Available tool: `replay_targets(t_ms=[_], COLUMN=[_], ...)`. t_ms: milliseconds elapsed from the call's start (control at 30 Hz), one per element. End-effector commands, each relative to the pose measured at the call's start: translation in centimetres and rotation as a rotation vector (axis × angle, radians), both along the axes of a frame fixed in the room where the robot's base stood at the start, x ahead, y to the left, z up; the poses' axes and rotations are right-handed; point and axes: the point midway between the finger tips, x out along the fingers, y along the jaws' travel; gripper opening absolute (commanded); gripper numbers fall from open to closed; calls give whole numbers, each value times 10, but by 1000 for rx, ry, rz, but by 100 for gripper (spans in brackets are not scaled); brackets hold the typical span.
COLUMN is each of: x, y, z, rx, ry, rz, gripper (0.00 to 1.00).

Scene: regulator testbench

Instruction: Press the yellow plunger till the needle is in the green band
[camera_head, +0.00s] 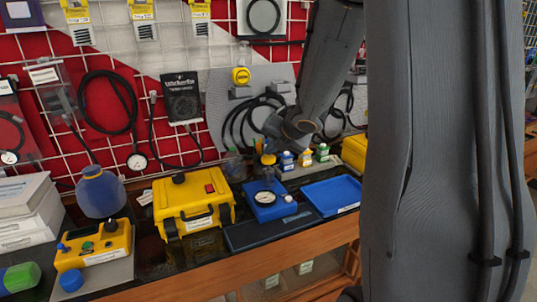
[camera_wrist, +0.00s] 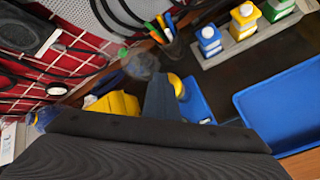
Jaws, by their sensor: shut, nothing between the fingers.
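The yellow plunger (camera_wrist: 176,84) shows as a rounded yellow cap beside my gripper's fingers in the wrist view. In the head view, yellow also shows at the plunger (camera_head: 268,159), just under my wrist. The blue regulator base (camera_wrist: 197,104) lies below it, partly hidden by my gripper. In the head view the blue base (camera_head: 280,210) carries a round white gauge (camera_head: 264,198); its needle and green band are too small to read. My gripper (camera_wrist: 161,98) is shut and empty, close to the plunger; I cannot tell whether they touch.
A yellow case (camera_head: 190,205) stands left of the regulator. An empty blue tray (camera_head: 332,196) lies to its right. Several small bottles stand on a grey rack (camera_wrist: 245,42) behind. A cup of pens (camera_wrist: 170,45) is near my gripper. A wire grid with hanging hoses backs the bench.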

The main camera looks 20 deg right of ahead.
Motion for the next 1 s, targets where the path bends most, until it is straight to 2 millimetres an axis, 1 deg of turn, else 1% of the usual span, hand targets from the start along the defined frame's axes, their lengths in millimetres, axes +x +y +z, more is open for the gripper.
replay_targets(t_ms=[1000], x=[-1], y=[0], z=[-12], rx=[0], ry=[2], rz=[1], gripper=[0])
